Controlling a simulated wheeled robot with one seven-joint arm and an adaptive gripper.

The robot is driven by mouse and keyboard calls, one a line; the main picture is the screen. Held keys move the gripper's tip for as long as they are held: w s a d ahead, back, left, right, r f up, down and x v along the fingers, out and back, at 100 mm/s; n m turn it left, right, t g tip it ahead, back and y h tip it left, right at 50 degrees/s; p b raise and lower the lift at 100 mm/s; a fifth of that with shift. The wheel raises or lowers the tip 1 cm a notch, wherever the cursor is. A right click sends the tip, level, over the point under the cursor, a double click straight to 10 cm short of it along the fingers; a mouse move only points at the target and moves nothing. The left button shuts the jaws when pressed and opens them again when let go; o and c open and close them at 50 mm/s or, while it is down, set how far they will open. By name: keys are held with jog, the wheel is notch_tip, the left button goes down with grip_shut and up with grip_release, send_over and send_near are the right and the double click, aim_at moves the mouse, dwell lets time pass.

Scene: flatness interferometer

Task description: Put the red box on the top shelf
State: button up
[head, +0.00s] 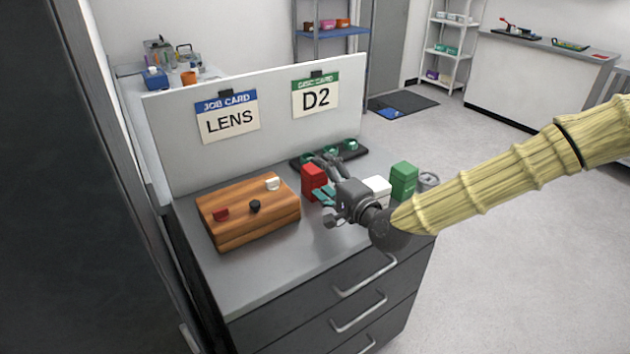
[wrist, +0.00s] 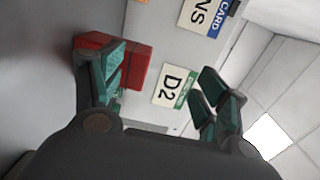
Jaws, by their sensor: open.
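The red box (head: 313,178) stands on the grey counter, between the wooden block and the white box. In the wrist view the red box (wrist: 139,62) is partly hidden behind the left finger. My gripper (head: 327,177) is open and empty, low over the counter just right of the red box, with its fingers toward it. The wrist view shows my gripper's fingers (wrist: 162,88) spread wide, with the red box toward the left one. Contact cannot be told. Shelves show at the back, a blue rack (head: 333,33) and a white rack (head: 447,52); their tops are cut off.
A wooden block (head: 248,225) with small pieces lies left. A white box (head: 377,188), green box (head: 403,179) and grey can (head: 428,181) stand right. A dark tray (head: 302,159) with green items lies behind. A white panel (head: 180,150) with LENS and D2 cards backs the counter.

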notch_tip(320, 180, up, 4)
jog(key=d+r+m+p, duration=0.1)
jog(key=d+m, duration=0.1)
jog(key=m, duration=1.6)
jog(key=p, duration=0.2)
send_near(321, 178)
jog(key=x, duration=0.5)
jog(key=shift+w+a, duration=0.1)
jog(key=shift+a, duration=0.05)
jog(key=shift+w+a, duration=0.25)
jog(key=shift+w, duration=0.15)
jog(key=shift+p+x, duration=0.85)
jog(key=shift+x, duration=2.45)
jog(key=c, duration=1.3)
